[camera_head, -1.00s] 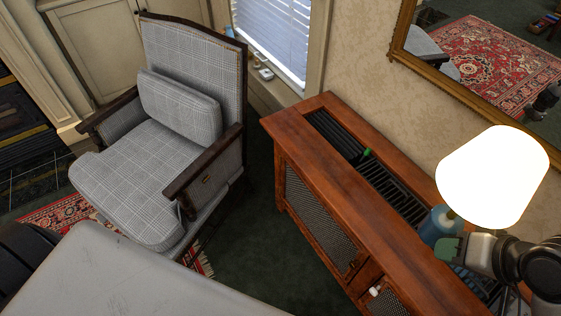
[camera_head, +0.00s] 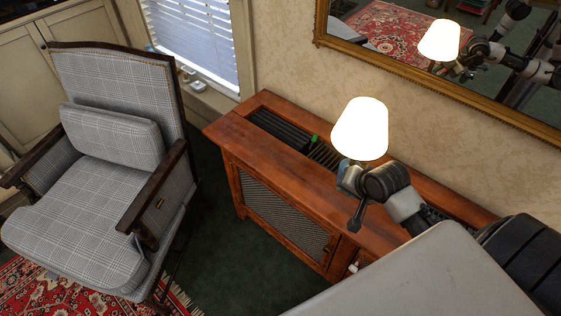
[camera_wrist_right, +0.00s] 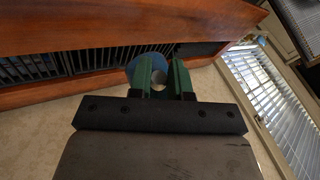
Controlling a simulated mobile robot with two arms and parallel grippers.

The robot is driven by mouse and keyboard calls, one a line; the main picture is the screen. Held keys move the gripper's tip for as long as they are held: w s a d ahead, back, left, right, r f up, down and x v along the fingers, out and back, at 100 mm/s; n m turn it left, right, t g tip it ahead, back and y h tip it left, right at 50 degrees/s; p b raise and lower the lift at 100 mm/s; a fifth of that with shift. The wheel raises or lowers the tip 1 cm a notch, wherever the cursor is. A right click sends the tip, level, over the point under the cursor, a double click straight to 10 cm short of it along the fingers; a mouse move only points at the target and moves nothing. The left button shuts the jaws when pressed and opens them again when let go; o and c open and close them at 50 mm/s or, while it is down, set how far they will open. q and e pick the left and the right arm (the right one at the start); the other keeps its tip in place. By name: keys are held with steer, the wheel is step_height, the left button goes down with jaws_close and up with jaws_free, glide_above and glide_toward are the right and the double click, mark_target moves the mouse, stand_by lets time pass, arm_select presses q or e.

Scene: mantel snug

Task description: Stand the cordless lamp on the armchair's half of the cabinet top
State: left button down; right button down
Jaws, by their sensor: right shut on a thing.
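The cordless lamp (camera_head: 360,128) has a glowing white shade and stands out over the middle of the wooden cabinet in the head view. My right gripper (camera_head: 349,178) is shut on its blue body below the shade. In the right wrist view the green fingers (camera_wrist_right: 160,82) close around the blue lamp body (camera_wrist_right: 148,60). The lamp looks upright; its foot is hidden, so I cannot tell its height above the top. The cabinet top (camera_head: 268,158) is brown wood with a long slatted recess. The armchair (camera_head: 95,190) is beyond the cabinet's left end. My left gripper is out of view.
A gilt-framed mirror (camera_head: 440,75) hangs behind the cabinet and reflects the lamp and arm. The front wooden strip and left end of the top look clear. A window (camera_head: 190,40) is behind.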

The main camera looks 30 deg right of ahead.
steer(key=w+a+f, duration=0.1)
steer(key=w+f, duration=0.1)
steer(key=w, duration=0.1)
steer(key=w+a+f, duration=0.2)
steer(key=w, duration=0.1)
steer(key=w+a+f, duration=0.2)
steer(key=w, duration=0.2)
steer(key=shift+f, duration=0.4)
steer(key=shift+w+f, duration=0.15)
steer(key=shift+f, duration=2)
steer(key=shift+a, duration=0.1)
steer(key=c, duration=1.1)
jaws_free()
steer(key=shift+o, duration=0.2)
